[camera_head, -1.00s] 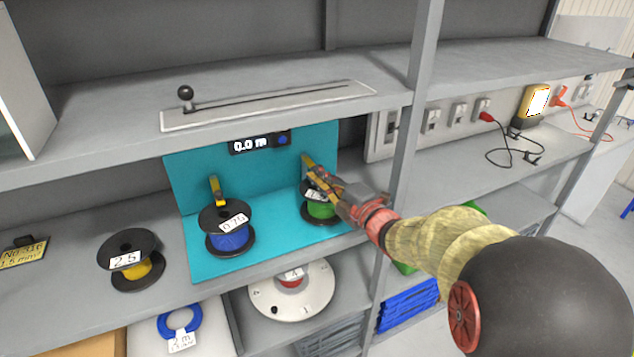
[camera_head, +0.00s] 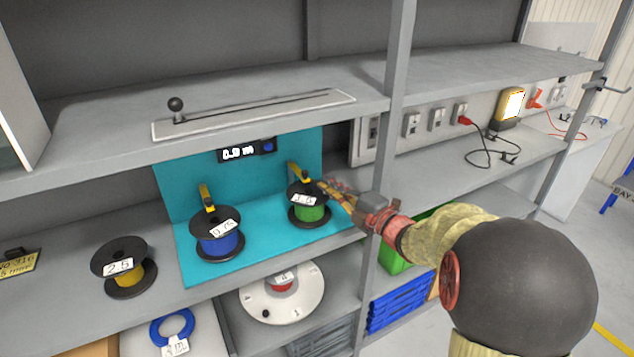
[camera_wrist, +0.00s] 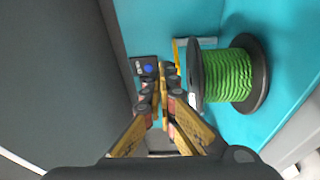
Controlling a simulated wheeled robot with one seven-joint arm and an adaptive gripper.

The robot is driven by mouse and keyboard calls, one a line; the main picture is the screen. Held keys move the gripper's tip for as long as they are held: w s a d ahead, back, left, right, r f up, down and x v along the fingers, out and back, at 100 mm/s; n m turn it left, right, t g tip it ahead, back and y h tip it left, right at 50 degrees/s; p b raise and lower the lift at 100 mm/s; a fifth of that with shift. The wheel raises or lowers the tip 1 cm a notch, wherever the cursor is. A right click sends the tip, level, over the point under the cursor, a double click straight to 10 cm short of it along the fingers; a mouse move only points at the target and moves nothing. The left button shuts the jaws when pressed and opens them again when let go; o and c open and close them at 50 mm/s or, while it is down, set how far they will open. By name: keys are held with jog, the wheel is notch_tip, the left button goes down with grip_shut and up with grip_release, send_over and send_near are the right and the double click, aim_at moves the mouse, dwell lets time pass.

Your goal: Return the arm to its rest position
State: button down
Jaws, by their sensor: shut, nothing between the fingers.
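My gripper (camera_head: 331,190) is at the right of the green reel (camera_head: 308,205) in the head view, its fingers close beside the reel's upper right edge. The wrist view shows the gripper (camera_wrist: 163,72) with its fingertips together and nothing between them. The green reel (camera_wrist: 229,77) is to the right of the fingers there, and a narrow gap seems to lie between them. My arm extends to the lower right in the head view.
A blue reel (camera_head: 219,241) stands on the teal panel (camera_head: 180,170); a yellow reel (camera_head: 128,272) is left of it. A grey upright post (camera_head: 398,60) is close to my arm. A slider plate (camera_head: 250,112) lies on the shelf above. A display reads 0.0 m (camera_head: 246,149).

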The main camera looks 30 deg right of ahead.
jog(key=r+m+h, duration=0.2)
jog(key=m, duration=0.1)
jog(key=r+m+g+h, duration=0.1)
jog(key=r+h, duration=0.1)
jog(key=shift+w+m+p, duration=0.3)
jog(key=shift+p, duration=0.05)
jog(key=s+a+f+m+g, duration=0.1)
jog(key=s+a+m+g, duration=0.3)
jog(key=s, duration=0.6)
jog(key=s+a+f+m+g+p, duration=0.1)
jog(key=s+a+f+m+g, duration=0.1)
jog(key=s+a+m, duration=0.4)
jog(key=s+a+f+m+g+p, duration=0.1)
jog(key=s+a+f+m+g, duration=0.1)
jog(key=s+a+m+g, duration=0.3)
jog(key=s+a, duration=0.4)
jog(key=s, duration=0.6)
jog(key=shift+g, duration=0.3)
jog(key=shift+s, duration=0.1)
